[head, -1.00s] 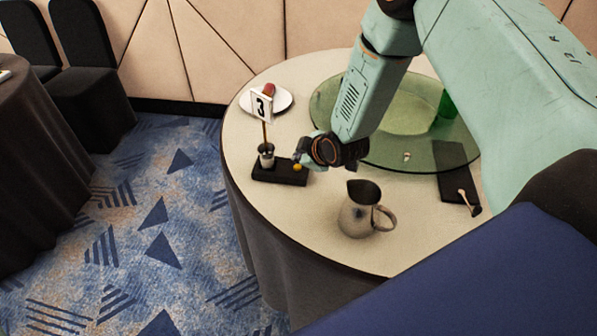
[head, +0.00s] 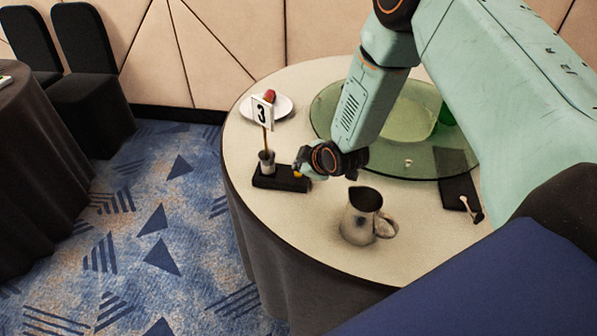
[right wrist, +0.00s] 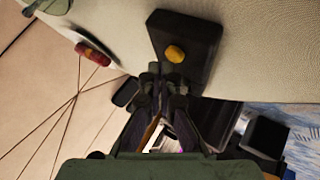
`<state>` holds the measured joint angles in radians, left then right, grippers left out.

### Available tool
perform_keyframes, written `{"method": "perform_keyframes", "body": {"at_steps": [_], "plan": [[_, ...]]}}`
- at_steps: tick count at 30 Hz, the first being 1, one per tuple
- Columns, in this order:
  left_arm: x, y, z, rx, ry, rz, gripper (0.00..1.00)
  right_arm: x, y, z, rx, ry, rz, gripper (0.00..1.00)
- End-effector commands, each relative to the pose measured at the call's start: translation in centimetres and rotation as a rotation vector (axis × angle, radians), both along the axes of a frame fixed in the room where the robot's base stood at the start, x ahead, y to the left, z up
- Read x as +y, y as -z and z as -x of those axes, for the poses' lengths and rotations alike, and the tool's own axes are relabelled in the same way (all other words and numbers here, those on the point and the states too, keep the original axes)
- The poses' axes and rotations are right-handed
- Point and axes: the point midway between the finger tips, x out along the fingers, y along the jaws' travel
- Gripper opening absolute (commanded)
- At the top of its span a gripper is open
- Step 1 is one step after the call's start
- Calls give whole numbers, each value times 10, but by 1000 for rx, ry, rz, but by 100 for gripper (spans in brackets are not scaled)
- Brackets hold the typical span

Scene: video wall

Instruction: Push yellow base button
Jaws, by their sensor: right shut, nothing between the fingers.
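The yellow button (head: 297,175) is on the right end of a black base (head: 270,182) on the round table, partly hidden by my right gripper in the head view. A number 3 sign (head: 262,112) stands on a stick in a small holder at the base's left end. My right gripper (head: 302,168) is shut and empty, with its tips close by the button. In the right wrist view the round button (right wrist: 175,54) shows just beyond my fingertips (right wrist: 162,74), which overlap the base's edge. I cannot tell whether they touch. My left gripper is not in view.
A metal jug (head: 360,218) stands on the table in front of my right gripper. A glass turntable (head: 400,150) lies behind it. A white plate (head: 283,107) with red food is at the back left. A dark napkin (head: 452,172) lies at right.

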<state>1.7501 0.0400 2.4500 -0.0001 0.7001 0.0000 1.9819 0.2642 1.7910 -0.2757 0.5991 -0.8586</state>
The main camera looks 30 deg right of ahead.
Motion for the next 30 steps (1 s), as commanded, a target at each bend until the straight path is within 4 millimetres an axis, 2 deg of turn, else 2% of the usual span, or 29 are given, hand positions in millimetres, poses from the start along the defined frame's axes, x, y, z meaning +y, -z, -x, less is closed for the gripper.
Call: {"method": "perform_keyframes", "body": {"at_steps": [30], "plan": [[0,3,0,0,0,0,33,-1,9,1,0,0,0,0]]}}
